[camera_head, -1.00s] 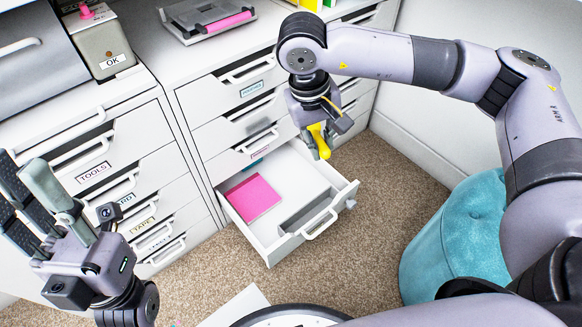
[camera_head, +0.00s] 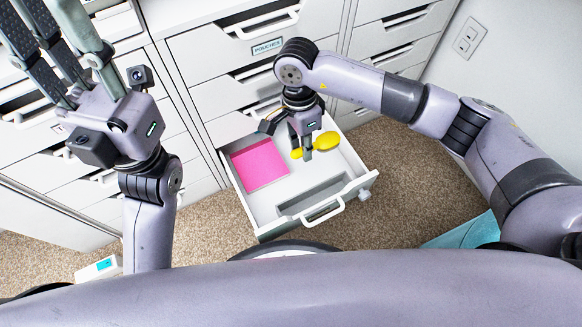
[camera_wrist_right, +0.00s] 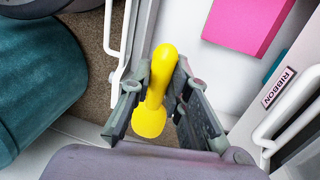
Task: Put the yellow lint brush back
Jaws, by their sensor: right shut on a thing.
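The yellow lint brush (camera_head: 329,140) is held by my right gripper (camera_head: 305,149) over the open white drawer (camera_head: 273,231). In the right wrist view the brush (camera_wrist_right: 156,90) lies between the two fingers, its rounded ends sticking out past them. The fingers hide part of its middle in the head view. It looks roughly level; I cannot tell whether it touches the drawer floor. A pink block (camera_head: 260,163) lies in the drawer's left part. My left gripper (camera_head: 58,22) is at the upper left, empty, its fingers apart and tips partly cut off.
Closed drawers stand behind and left, one labelled POUCHES (camera_head: 267,46); the wrist view shows a RIBBON label (camera_wrist_right: 279,87). A teal pouf (camera_head: 462,232) stands at right. A small white box (camera_head: 98,269) is on the floor.

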